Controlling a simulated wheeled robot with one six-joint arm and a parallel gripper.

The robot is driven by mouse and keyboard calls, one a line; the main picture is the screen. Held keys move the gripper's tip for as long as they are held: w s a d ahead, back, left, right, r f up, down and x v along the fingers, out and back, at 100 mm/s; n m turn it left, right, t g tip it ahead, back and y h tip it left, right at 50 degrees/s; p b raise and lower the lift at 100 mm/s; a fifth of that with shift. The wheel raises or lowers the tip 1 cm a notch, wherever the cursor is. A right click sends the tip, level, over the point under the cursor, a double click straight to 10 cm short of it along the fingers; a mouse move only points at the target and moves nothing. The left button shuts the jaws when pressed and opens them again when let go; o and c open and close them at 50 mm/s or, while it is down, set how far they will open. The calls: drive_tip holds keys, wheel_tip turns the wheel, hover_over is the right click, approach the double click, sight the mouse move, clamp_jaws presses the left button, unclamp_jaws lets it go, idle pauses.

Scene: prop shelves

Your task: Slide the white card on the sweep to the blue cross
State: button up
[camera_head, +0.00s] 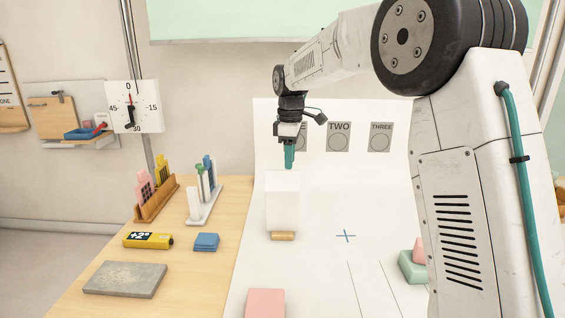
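The white card (282,203) stands upright on the white sweep (335,215), with a small wooden foot (283,236) at its bottom edge. The blue cross (346,236) is marked on the sweep to the right of the card, with bare sweep between them. My gripper (289,164) points down with teal fingers, their tips close to the card's top edge in the picture. I cannot tell whether they touch the card or are behind it. The fingers look close together, but whether they are open or shut does not show clearly.
A pink block (265,302) lies at the front of the sweep. Green (411,268) and pink blocks sit at right, partly hidden by my arm. Two thin lines run forward below the cross. The wooden table (208,285) at left holds card racks, a yellow device and a grey slab (125,279).

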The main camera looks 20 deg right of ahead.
drive_tip(key=n, duration=0.2)
hover_over(283, 205)
wheel_tip(283, 205, down, 4)
drive_tip(key=shift+w+r, duration=0.1)
drive_tip(key=shift+r, duration=0.15)
drive_tip(key=shift+w+f, duration=0.15)
drive_tip(key=shift+f, duration=0.1)
wheel_tip(283, 205, down, 7)
drive_tip(key=shift+f, duration=0.2)
drive_tip(key=shift+c, duration=0.3)
clamp_jaws()
